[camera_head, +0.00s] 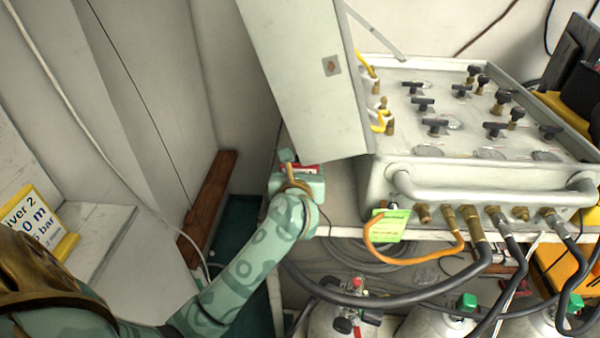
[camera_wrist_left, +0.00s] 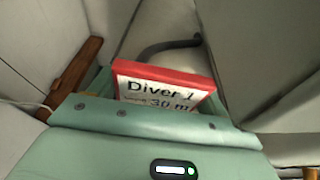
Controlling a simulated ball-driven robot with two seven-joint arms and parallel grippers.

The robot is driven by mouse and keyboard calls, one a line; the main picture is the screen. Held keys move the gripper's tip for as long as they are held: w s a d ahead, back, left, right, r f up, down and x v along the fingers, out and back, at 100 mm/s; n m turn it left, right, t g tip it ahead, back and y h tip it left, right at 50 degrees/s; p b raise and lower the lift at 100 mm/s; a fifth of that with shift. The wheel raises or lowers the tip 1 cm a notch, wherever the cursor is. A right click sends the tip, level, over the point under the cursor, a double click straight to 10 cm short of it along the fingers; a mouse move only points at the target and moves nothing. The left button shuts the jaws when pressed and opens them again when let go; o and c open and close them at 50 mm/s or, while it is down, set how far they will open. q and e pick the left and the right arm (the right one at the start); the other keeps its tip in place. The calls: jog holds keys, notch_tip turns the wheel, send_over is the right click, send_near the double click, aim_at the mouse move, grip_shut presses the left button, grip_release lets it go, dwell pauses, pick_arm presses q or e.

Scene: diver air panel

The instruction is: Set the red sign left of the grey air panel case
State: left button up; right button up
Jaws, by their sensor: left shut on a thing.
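The red sign (camera_wrist_left: 165,84) shows in the left wrist view between my left gripper's fingers. It has a red frame and a white face reading "Diver 1" and "30 m"; its lower part is hidden by the gripper. In the head view only a small red-and-white bit of the sign (camera_head: 303,169) shows at my left gripper (camera_head: 296,170), which is shut on it. The gripper is just left of the grey air panel case (camera_head: 385,172), beside the shelf and below the case's open lid (camera_head: 310,75). My right gripper is not in view.
A yellow sign (camera_head: 35,222) stands on a white ledge at the left. A brown wooden beam (camera_head: 210,205) lies along the wall. Hoses (camera_head: 385,297) and an orange loop (camera_head: 400,262) hang at the case's front. Gas cylinders (camera_head: 345,318) stand below.

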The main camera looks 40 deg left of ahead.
pick_arm(q)
jog(key=shift+f, duration=0.15)
jog(key=o, duration=1)
jog(key=shift+s+d+r, duration=0.1)
jog(key=shift+s+r, duration=0.05)
jog(key=shift+r, duration=0.1)
jog(key=p+v, duration=0.2)
jog(key=v, duration=0.9)
jog(key=shift+s+d+r+p, duration=0.1)
jog(key=shift+s+d+p, duration=0.15)
jog(key=shift+p, duration=0.15)
